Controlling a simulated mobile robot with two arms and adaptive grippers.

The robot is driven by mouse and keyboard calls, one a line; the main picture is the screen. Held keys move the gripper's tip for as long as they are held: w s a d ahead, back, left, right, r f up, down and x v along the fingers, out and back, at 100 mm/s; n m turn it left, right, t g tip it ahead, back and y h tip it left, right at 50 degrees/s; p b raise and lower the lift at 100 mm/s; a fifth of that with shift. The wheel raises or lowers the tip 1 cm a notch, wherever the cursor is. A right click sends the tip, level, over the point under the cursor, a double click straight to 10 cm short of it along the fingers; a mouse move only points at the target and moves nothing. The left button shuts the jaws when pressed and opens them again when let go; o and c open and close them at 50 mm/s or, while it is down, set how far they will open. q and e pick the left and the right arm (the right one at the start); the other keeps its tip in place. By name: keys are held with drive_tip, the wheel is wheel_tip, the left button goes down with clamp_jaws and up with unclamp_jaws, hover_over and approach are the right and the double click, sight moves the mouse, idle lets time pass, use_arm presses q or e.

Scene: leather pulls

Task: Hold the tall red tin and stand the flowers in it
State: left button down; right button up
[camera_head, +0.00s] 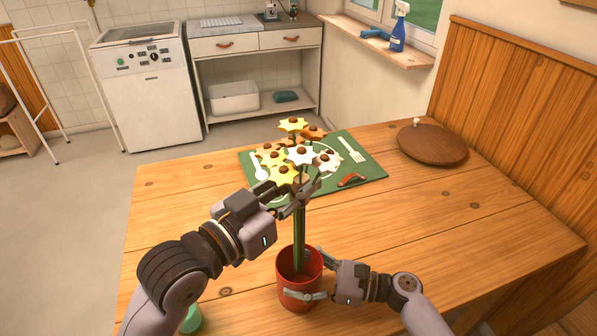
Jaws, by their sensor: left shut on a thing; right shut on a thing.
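The tall red tin (285,294) stands upright on the wooden table (420,210) near its front. My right gripper (312,274) is shut on the tin from the right, with fingers around its side. The flowers (301,155) are a bunch with yellow, white and orange heads and long green stems. My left gripper (301,192) is shut on the flowers just under the heads. The stems are nearly upright and their lower ends are inside the tin's mouth. Whether they touch its bottom is hidden.
A green place mat (374,172) with a spoon, a fork and a red-handled item lies behind the flowers. A round brown lid (433,145) lies at the back right. A green object (191,319) is partly hidden by my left arm. The table's right side is clear.

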use_arm(q)
drive_tip(key=shift+f, duration=5.1)
drive_tip(key=shift+f, duration=0.1)
drive_tip(key=c, duration=1.7)
unclamp_jaws()
drive_tip(key=o, duration=0.4)
drive_tip(key=shift+s, duration=0.1)
approach(295, 230)
drive_tip(key=shift+s+a, duration=0.4)
use_arm(e)
drive_tip(key=o, duration=1.3)
